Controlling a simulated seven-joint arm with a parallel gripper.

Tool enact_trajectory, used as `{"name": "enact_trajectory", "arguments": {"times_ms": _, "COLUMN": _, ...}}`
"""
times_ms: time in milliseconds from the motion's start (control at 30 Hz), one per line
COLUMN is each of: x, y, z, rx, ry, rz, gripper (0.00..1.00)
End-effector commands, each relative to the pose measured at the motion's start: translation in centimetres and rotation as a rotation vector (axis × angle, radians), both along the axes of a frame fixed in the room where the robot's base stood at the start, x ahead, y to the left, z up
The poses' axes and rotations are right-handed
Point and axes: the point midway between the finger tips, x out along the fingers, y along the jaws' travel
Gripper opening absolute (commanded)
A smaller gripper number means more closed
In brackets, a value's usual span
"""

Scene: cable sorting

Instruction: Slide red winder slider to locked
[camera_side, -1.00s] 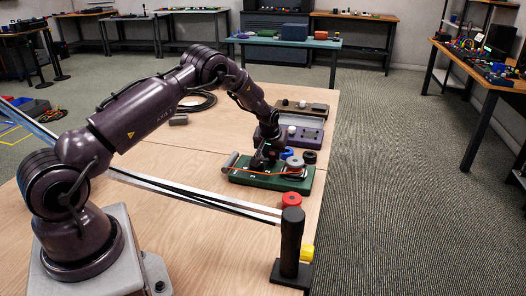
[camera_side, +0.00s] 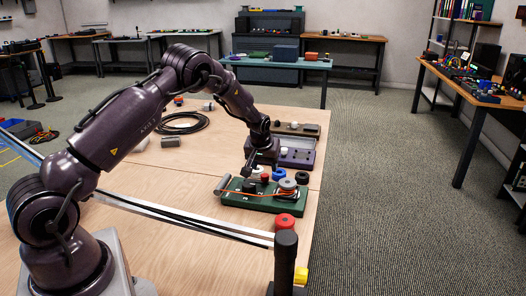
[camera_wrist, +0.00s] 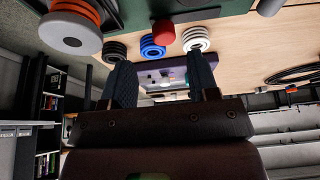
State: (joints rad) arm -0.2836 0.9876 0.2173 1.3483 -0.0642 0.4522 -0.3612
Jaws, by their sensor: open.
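The green winder board (camera_side: 262,203) lies on the wooden table, with orange cable running along it to a grey spool (camera_side: 288,185). A small red cylindrical knob (camera_side: 265,178), apparently the red slider, stands on the board; it also shows in the wrist view (camera_wrist: 163,33) at the board's edge. My gripper (camera_side: 249,170) is just above the board, close to the knob and apart from it. In the wrist view my gripper (camera_wrist: 160,84) has its two fingers spread with nothing between them. The slider's track and any lock marking cannot be made out.
White (camera_wrist: 196,39), blue (camera_wrist: 152,46) and black (camera_wrist: 114,50) rings sit beside the knob. A red spool (camera_side: 285,221) stands near the front by a black post (camera_side: 285,262). A purple tray (camera_side: 297,158) lies behind the board. A coiled black cable (camera_side: 183,123) lies back left.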

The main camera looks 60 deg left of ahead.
Motion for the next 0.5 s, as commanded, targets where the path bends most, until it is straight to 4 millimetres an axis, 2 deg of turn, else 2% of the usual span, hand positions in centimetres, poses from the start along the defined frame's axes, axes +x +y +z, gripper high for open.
{"name": "enact_trajectory", "arguments": {"times_ms": 33, "x": -0.2, "y": -0.4, "z": 1.3, "rx": 0.001, "ry": -0.003, "rz": -0.003, "gripper": 0.55}}
{"name": "enact_trajectory", "arguments": {"times_ms": 200, "x": -1.2, "y": -1.4, "z": 4.5, "rx": 0.000, "ry": -0.003, "rz": -0.003, "gripper": 0.55}}
{"name": "enact_trajectory", "arguments": {"times_ms": 333, "x": -1.7, "y": -1.8, "z": 6.0, "rx": 0.001, "ry": -0.002, "rz": -0.003, "gripper": 0.55}}
{"name": "enact_trajectory", "arguments": {"times_ms": 500, "x": -2.0, "y": -2.1, "z": 6.9, "rx": -0.001, "ry": 0.000, "rz": -0.003, "gripper": 0.55}}
